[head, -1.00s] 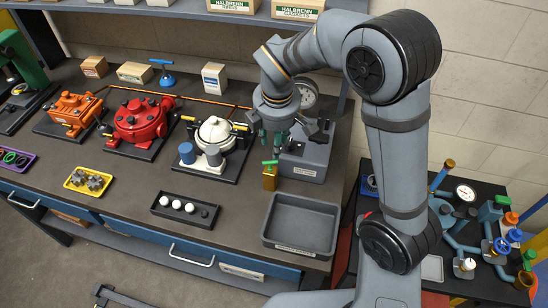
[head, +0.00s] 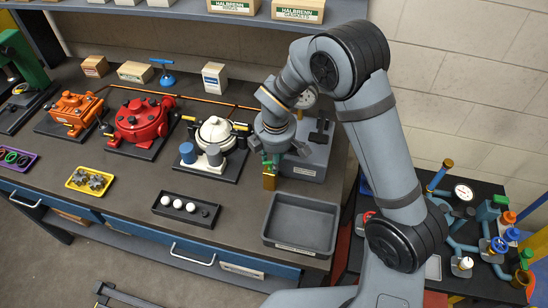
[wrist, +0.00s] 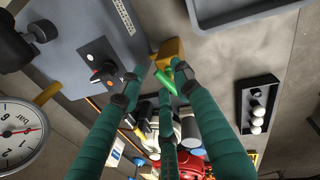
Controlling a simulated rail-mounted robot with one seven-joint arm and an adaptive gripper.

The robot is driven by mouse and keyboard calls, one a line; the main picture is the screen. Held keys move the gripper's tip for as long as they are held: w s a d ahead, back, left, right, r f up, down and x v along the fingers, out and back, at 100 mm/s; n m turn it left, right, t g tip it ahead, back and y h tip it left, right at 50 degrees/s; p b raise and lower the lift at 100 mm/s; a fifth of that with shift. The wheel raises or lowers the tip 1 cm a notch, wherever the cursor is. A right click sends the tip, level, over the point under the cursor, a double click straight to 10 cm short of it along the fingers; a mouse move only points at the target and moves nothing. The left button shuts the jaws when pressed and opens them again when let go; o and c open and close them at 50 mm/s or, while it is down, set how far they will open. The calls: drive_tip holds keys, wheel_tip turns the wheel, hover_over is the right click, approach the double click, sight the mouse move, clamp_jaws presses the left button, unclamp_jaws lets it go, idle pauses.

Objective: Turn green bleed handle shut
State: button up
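The green bleed handle (wrist: 164,98) is a bright green bar on a brass valve body (wrist: 171,52) in the wrist view. In the head view the brass body (head: 269,183) stands at the front of the grey test unit, and my fingers largely cover the handle there. My gripper (head: 270,157) is right above the valve. In the wrist view my gripper (wrist: 160,88) has teal fingers spread apart, with the handle between their tips. I see no clear grip on it, and whether a finger touches it I cannot tell.
The grey test unit (head: 306,160) carries a gauge (wrist: 18,135) and a black-and-red knob (wrist: 103,74). An empty grey tray (head: 300,222) lies in front. A white pump (head: 215,135) stands to the left, and a black tray with white balls (head: 186,208) lies front left.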

drive_tip(key=shift+c, duration=1.1)
clamp_jaws()
drive_tip(key=shift+f+m+b, duration=0.35)
drive_tip(key=shift+m+b, duration=0.25)
drive_tip(key=shift+b, duration=0.6)
drive_tip(key=shift+s+r+m+h+b, duration=0.1)
drive_tip(key=shift+m+h+b, duration=0.2)
drive_tip(key=shift+m+b, duration=0.8)
drive_tip(key=shift+s+r+m, duration=0.1)
drive_tip(key=shift+r+m, duration=0.1)
drive_tip(key=shift+m, duration=0.3)
drive_tip(key=shift+o, duration=1.8)
unclamp_jaws()
